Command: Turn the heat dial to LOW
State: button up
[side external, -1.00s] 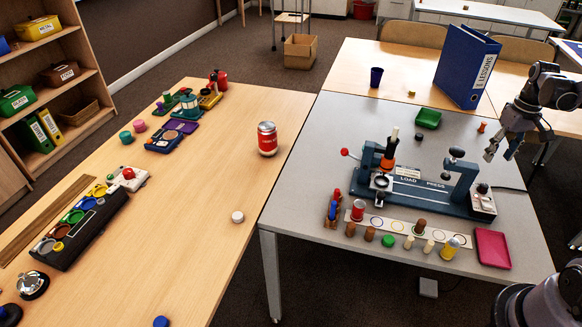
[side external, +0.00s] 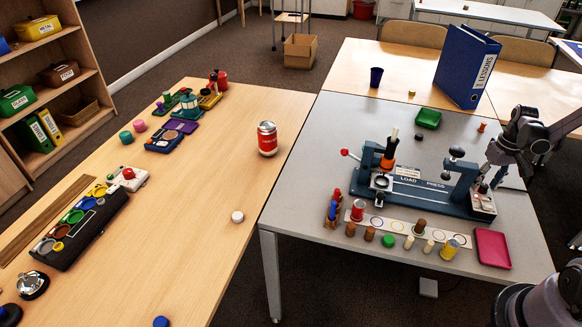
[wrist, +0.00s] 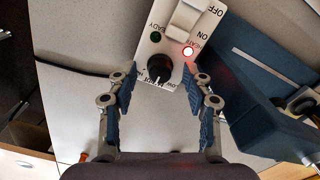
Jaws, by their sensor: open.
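The black heat dial (wrist: 158,68) sits on a white control panel (wrist: 180,30) at the right end of the load press. In the wrist view it lies between the fingers of my gripper (wrist: 160,78), with a gap on both sides. My gripper is open and empty, blue pads facing each other. In the side view my gripper (side external: 491,184) is over the panel (side external: 484,208), and the dial is hard to make out. Small lettering rings the dial; its pointer setting is too small to read surely. A red lamp (wrist: 188,51) beside the dial is lit.
A white rocker switch (wrist: 184,18) marked OFF and ON and a dark green lamp (wrist: 155,37) are close to the dial. The blue press body (side external: 420,188) stands beside the panel. A pink tray (side external: 492,248) lies in front. The grey table behind is mostly clear.

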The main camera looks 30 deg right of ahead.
jog(key=shift+f, duration=0.15)
grip_shut()
dwell(0.4)
jog(key=n, duration=0.8)
jog(key=shift+n, duration=0.3)
dwell(0.5)
